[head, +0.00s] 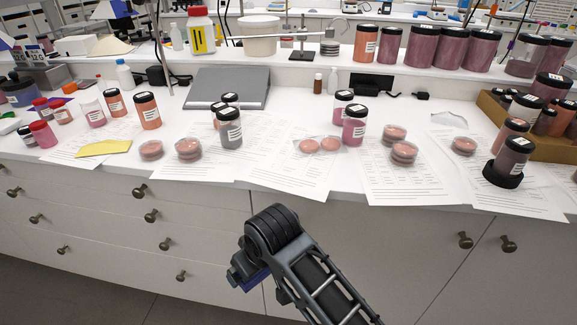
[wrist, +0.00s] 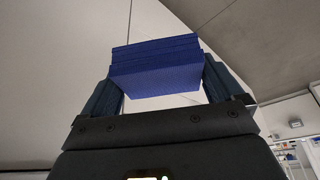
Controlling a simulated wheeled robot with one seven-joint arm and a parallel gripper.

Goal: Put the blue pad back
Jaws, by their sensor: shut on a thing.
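The blue pad (wrist: 155,78) is a thick, layered dark blue block. In the wrist view it sits between the two fingers of my gripper (wrist: 161,72), which is shut on it at its left and right sides. In the head view my gripper (head: 246,274) is low in front of the drawers, below the counter's front edge. Only a small piece of the blue pad (head: 257,280) shows there, and the rest is hidden by my arm.
The white counter (head: 265,178) carries printed sheets, pigment jars (head: 229,128), flat round dishes (head: 188,149), a grey folder (head: 228,87) and a yellow sheet (head: 104,147). A cardboard tray (head: 550,145) with jars stands at right. Drawer knobs (head: 465,240) stick out below.

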